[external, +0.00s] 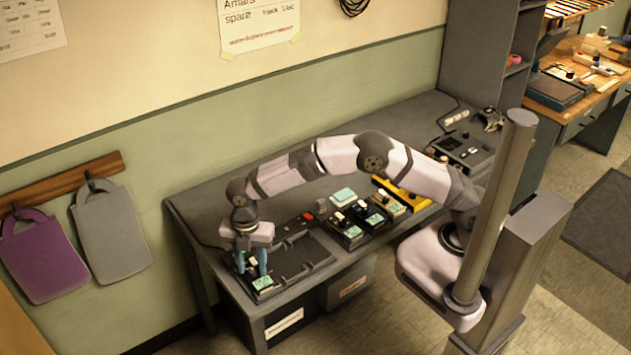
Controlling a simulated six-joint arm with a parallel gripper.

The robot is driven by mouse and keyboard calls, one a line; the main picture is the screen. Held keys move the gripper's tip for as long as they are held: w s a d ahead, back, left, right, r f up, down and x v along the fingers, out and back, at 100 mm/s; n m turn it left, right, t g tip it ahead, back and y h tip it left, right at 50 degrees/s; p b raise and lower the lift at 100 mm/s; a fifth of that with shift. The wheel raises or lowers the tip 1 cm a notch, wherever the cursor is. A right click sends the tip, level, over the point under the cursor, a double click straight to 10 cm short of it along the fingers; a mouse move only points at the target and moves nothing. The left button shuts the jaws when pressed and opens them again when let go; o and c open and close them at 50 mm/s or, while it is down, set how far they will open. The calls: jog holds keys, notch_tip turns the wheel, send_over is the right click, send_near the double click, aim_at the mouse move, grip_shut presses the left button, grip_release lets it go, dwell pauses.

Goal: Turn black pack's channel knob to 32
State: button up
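My gripper (252,267) points down over the left end of the desk. Its two bluish fingers are apart, with a small pale thing between them. I cannot tell if they touch it. Just below and in front is a small dark pack with a pale green panel (263,283), on a dark tray (305,253). It may be the black pack. The fingers and its small size hide much of it. I cannot make out its channel knob or any number.
Several similar packs with green panels (376,218) stand right of the tray, by a yellow holder (410,196). A small red thing (308,216) lies behind the tray. A dark device (465,150) is at the desk's far right. The back left desk top is clear.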

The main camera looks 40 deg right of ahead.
jog(key=shift+c, duration=0.6)
grip_shut()
jog(key=shift+m, duration=0.3)
jog(key=m+p, duration=0.1)
jog(key=m, duration=0.2)
jog(key=shift+m+p, duration=0.5)
jog(key=shift+m, duration=1.5)
jog(key=shift+o, duration=0.6)
grip_release()
